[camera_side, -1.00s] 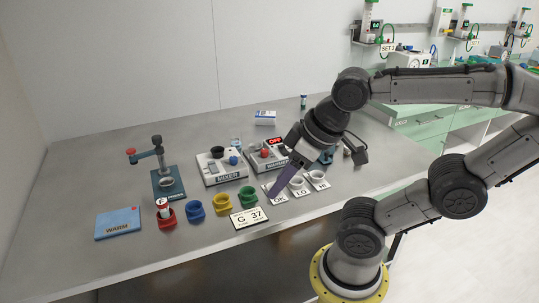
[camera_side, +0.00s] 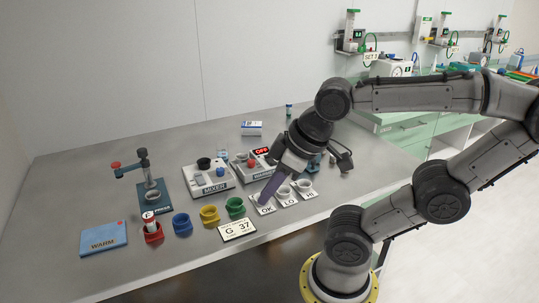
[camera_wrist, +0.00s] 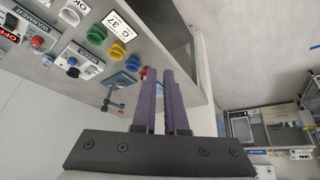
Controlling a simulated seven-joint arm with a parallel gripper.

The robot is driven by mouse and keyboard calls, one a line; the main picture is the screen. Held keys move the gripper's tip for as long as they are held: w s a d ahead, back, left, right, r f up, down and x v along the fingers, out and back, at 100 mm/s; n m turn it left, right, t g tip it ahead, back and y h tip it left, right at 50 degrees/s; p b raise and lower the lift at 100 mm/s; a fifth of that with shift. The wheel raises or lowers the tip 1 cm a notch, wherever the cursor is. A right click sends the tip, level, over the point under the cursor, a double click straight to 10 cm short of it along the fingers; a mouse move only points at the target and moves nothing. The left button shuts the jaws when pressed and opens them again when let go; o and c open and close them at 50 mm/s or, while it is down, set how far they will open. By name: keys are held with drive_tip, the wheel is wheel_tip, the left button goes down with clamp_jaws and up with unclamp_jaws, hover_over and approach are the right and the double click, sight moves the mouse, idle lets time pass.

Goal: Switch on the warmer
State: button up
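The warmer (camera_side: 263,173) is a white sloped box at the back of the bench, with a red knob (camera_side: 251,163) and a display (camera_side: 261,150) lit red with OFF. In the wrist view the warmer (camera_wrist: 37,28) is at the upper left, its display (camera_wrist: 6,36) cut by the edge. My gripper (camera_side: 263,201) points down to the left, in front of the warmer and over the OK card (camera_side: 267,210); its height there is unclear. In the wrist view my gripper (camera_wrist: 158,71) has a narrow gap between its purple fingers and nothing between them. My wrist hides the warmer's right side.
The mixer (camera_side: 213,187) with a blue knob stands left of the warmer. LO (camera_side: 289,202) and HI (camera_side: 309,193) cards with cups are right of OK. Coloured cups, the G 37 card (camera_side: 237,230), a press (camera_side: 153,195) and the WARM pad (camera_side: 103,238) lie left.

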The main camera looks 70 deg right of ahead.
drive_tip(key=shift+r+n, duration=0.25)
drive_tip(key=shift+n, duration=0.45)
clamp_jaws()
drive_tip(key=w+d+r+n+h, duration=0.1)
drive_tip(key=w+d+r+n, duration=0.35)
drive_tip(key=w, duration=0.25)
drive_tip(key=w+d+r+n, duration=0.3)
drive_tip(key=w+r+n, duration=0.1)
drive_tip(key=w+r, duration=0.2)
drive_tip(key=w+d+n+g, duration=0.1)
drive_tip(key=w+d, duration=0.5)
drive_tip(key=d, duration=0.3)
drive_tip(key=w+d+f+g+h, duration=0.1)
drive_tip(key=d+f, duration=0.2)
drive_tip(key=d, duration=0.4)
drive_tip(key=w+d+f+g, duration=0.1)
drive_tip(key=d+f, duration=0.1)
drive_tip(key=d, duration=0.6)
drive_tip(key=s+d+f+m, duration=0.1)
drive_tip(key=s+d+f, duration=0.2)
drive_tip(key=d+f, duration=0.2)
drive_tip(key=s+d+f+m+g, duration=0.1)
drive_tip(key=s+d+f, duration=0.3)
drive_tip(key=d, duration=0.4)
drive_tip(key=shift+f+m+y, duration=0.4)
drive_tip(key=shift+f+m, duration=0.05)
drive_tip(key=shift+f, duration=0.25)
